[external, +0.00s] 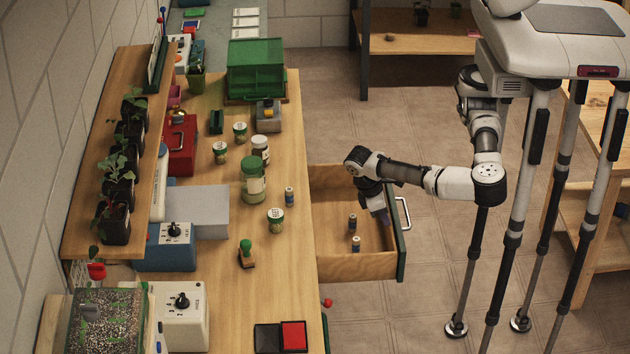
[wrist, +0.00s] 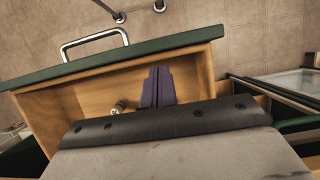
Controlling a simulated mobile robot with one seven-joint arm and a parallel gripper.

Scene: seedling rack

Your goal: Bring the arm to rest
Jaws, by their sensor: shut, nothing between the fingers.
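My arm reaches from my body at the right over an open wooden drawer in the external view. My gripper (external: 382,215) points down into the drawer near its front, beside the handle. In the wrist view my gripper's dark purple fingers (wrist: 158,87) are together with nothing between them. The drawer (external: 350,266) is pulled out of the bench and has a green front with a metal handle (wrist: 94,42). Two small dark cylinders, one farther back (external: 352,221) and one nearer (external: 356,244), stand inside, left of my gripper. One cylinder (wrist: 119,106) shows in the wrist view.
The bench (external: 220,290) holds several jars, a green box (external: 256,70), a stamp (external: 246,253) and blue and white dial boxes. A shelf (external: 78,228) of potted seedlings runs along the wall. Open floor (external: 420,290) lies right of the drawer.

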